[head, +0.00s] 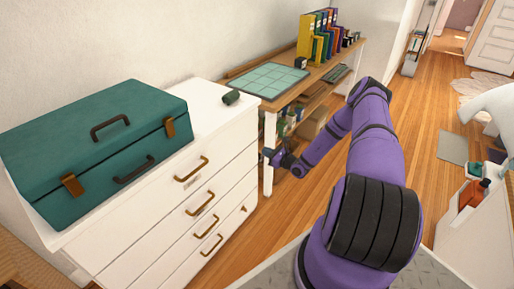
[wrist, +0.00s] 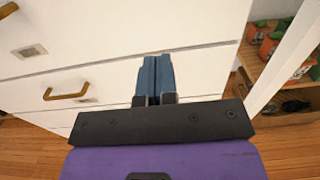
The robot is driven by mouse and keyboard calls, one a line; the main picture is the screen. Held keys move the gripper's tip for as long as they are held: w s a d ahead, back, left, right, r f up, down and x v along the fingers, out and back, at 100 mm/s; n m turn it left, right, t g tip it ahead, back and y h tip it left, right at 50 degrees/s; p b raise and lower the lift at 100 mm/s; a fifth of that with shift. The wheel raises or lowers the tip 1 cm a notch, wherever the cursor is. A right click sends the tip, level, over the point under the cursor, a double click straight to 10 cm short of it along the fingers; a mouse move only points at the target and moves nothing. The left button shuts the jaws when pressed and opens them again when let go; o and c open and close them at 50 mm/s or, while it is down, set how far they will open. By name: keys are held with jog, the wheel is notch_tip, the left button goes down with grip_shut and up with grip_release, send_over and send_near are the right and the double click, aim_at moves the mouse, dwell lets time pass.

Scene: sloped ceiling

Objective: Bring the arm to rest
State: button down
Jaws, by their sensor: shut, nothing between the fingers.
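My purple arm reaches forward in the head view and bends down to the left. My gripper (head: 270,154) hangs in front of the right end of the white dresser (head: 226,135), below its top. In the wrist view my gripper (wrist: 155,62) has its two blue fingers together, with nothing between them. The fingers point toward the white dresser front (wrist: 110,25), and I cannot tell how wide the space between them is.
A teal case (head: 95,145) and a small dark green object (head: 231,97) sit on the dresser. Beyond stands a wooden shelf table (head: 325,75) with binders and a gridded mat. A white cabinet (head: 468,225) stands at right. Wooden floor (head: 415,110) lies open between.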

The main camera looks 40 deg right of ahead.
jog(key=w+a+r+n+g+y, duration=0.1)
jog(key=a+r+n+g+y, duration=0.2)
jog(key=a+r+n, duration=0.45)
jog(key=a+r+n+g+y, duration=0.2)
jog(key=r+n+g+y, duration=0.2)
jog(key=r, duration=0.7)
jog(key=s+a+r+n+g+h, duration=0.1)
jog(key=s+a+r+n+g, duration=0.1)
jog(key=a+r+n+g, duration=0.3)
jog(key=s+a+r+n, duration=0.1)
jog(key=s+a+r, duration=0.2)
jog(key=r, duration=0.4)
jog(key=s+a+r+n+g+h, duration=0.1)
jog(key=s+a+r+n+g, duration=0.15)
jog(key=r, duration=0.45)
jog(key=s+a+r+n+g+h, duration=0.1)
jog(key=s+a+r+n+h, duration=0.25)
jog(key=s+r, duration=0.3)
jog(key=s+a+r+n+h, duration=0.2)
jog(key=s+a+r+n, duration=0.2)
jog(key=s+r, duration=0.25)
jog(key=s+d+r+n+t+h, duration=0.1)
jog(key=s+r+n+t+h, duration=0.1)
jog(key=s, duration=0.7)
jog(key=s+r+n+t+h, duration=0.1)
jog(key=s+r+n+h, duration=0.1)
jog(key=s, duration=0.7)
jog(key=shift+s+d+r+n+t+h, duration=0.3)
jog(key=shift+r+h, duration=0.35)
jog(key=shift+r, duration=0.35)
